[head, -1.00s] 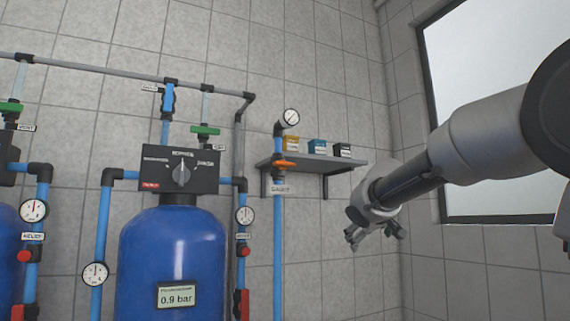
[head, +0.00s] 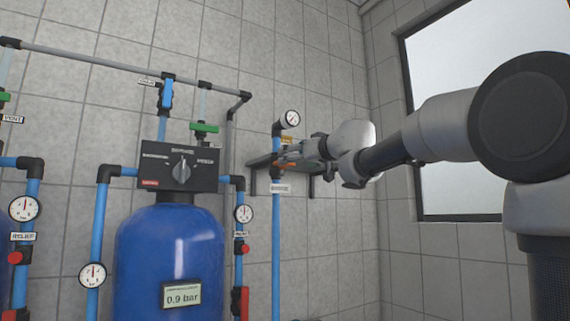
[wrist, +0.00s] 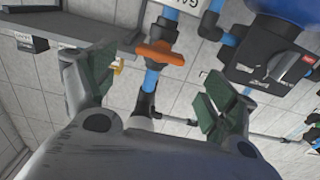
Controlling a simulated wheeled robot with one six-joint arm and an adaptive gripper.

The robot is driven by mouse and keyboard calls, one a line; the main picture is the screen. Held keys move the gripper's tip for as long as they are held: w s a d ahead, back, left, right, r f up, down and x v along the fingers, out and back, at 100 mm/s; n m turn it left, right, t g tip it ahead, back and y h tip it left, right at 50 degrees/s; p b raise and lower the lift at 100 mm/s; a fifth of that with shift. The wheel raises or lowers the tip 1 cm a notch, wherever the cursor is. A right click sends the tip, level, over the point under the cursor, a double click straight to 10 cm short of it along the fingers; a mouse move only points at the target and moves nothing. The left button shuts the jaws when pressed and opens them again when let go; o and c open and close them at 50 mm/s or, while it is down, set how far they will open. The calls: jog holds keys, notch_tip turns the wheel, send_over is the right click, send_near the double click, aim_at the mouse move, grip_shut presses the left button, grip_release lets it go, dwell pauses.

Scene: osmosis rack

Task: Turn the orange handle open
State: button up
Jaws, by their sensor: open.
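The orange handle (wrist: 160,54) sits on a valve on a vertical blue pipe (head: 276,235), below a round gauge. In the wrist view it lies crosswise to the pipe, between and beyond my two open fingers. My gripper (wrist: 155,90) is open and empty, with green pads on both fingers. In the head view my gripper (head: 292,156) is beside the pipe at handle height and largely hides the handle. I cannot tell whether a finger touches it.
A grey wall shelf (head: 262,162) with small boxes stands behind my gripper. A round gauge (head: 292,118) is just above. The blue tank (head: 170,250) with its black control head (head: 180,167) is to the left. A green-handled valve (head: 205,127) is near.

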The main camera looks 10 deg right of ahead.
jog(key=x, duration=0.7)
jog(key=shift+w, duration=0.15)
jog(key=c, duration=1)
